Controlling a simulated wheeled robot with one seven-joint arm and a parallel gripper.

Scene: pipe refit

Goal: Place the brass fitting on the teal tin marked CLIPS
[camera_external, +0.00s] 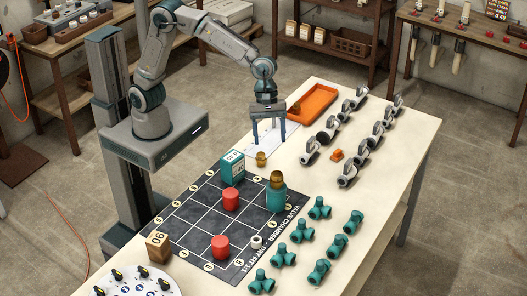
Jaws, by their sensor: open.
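My gripper (269,140) points down over a white sheet (278,143), its two blue fingers apart and nothing visible between them. A small brass fitting (261,160) stands just below and in front of it, near the sheet's edge. A teal round tin (276,200) stands on the right part of the dark grid mat, with a brown-gold piece (277,179) on top. A teal boxy container (232,168) with a white label stands at the mat's back edge. I cannot read CLIPS on either. Another small brass piece (296,108) is at the orange tray's left end.
The dark grid mat (183,222) holds two red cylinders (221,248) and a small white ring (256,242). Teal pipe tees (319,208) and grey valves (326,130) stand in rows to the right. An orange tray (317,99) lies behind.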

